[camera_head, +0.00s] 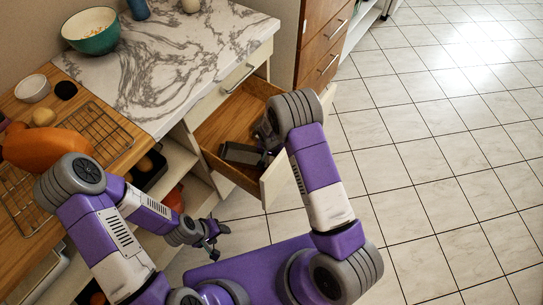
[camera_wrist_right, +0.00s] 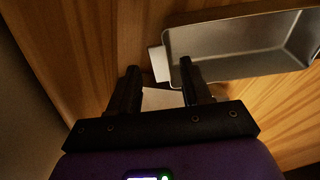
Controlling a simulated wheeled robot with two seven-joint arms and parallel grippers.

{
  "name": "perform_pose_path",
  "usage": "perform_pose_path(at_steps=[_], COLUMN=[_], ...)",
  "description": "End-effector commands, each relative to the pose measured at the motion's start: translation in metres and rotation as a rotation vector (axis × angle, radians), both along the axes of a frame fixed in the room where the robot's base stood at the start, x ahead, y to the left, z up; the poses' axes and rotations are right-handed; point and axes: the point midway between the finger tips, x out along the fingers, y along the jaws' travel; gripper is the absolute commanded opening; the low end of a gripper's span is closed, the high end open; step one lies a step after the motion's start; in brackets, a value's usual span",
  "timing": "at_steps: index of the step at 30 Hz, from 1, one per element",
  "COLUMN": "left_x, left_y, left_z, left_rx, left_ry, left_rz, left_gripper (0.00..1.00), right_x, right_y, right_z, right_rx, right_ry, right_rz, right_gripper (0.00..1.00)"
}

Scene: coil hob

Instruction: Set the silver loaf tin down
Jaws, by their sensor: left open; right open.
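The silver loaf tin (camera_wrist_right: 240,48) shows in the right wrist view at the upper right, its hollow side facing the camera, over a wooden surface. My right gripper (camera_wrist_right: 158,70) is open with nothing between its fingers; one finger is close to the tin's left end, and I cannot tell whether they touch. In the head view my right arm reaches into the open drawer (camera_head: 212,128), where a dark grey shape is partly hidden, so tin and gripper are hard to tell apart. My left gripper (camera_head: 217,240) is open and empty, beside the lower shelves.
A marble worktop (camera_head: 165,60) holds a teal bowl (camera_head: 92,32). On the wooden counter are a wire rack (camera_head: 100,130), an orange squash-like item (camera_head: 45,148) and a white bowl (camera_head: 32,88). A pale flat piece (camera_wrist_right: 160,98) lies beneath the right gripper. The tiled floor (camera_head: 440,150) is clear.

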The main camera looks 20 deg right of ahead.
Motion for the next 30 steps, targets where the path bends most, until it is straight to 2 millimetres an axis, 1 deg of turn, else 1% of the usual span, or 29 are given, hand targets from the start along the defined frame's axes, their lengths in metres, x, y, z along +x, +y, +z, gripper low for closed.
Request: perform_pose_path(at_steps=[1, 6, 9, 13, 16, 19, 30], left_x=[0.0, 0.0, 0.0, 0.0, 0.0, 0.0, 0.0], left_y=[0.0, 0.0, 0.0, 0.0, 0.0, 0.0, 0.0], left_z=[0.007, 0.021, 0.028, 0.034, 0.036, 0.037, 0.037], left_rx=[0.0, 0.0, 0.0, 0.0, 0.0, 0.0, 0.0], left_ry=[0.0, 0.0, 0.0, 0.0, 0.0, 0.0, 0.0], left_rz=[0.0, 0.0, 0.0, 0.0, 0.0, 0.0, 0.0], left_gripper=[0.53, 0.53, 0.53, 0.53, 0.53, 0.53, 0.53], right_x=[0.0, -0.004, -0.006, -0.009, -0.01, -0.011, -0.011], right_y=[0.001, 0.003, 0.005, 0.005, 0.006, 0.006, 0.006], right_z=[0.014, 0.052, 0.073, 0.093, 0.102, 0.106, 0.106], right_rx=[0.0, 0.001, 0.001, 0.001, 0.0, 0.0, 0.0], right_ry=[-0.004, -0.003, -0.004, -0.003, -0.002, -0.001, 0.0], right_rz=[0.001, 0.0, 0.0, 0.0, 0.001, 0.0, 0.0], right_gripper=[0.48, 0.48, 0.48, 0.48, 0.48, 0.48, 0.48])
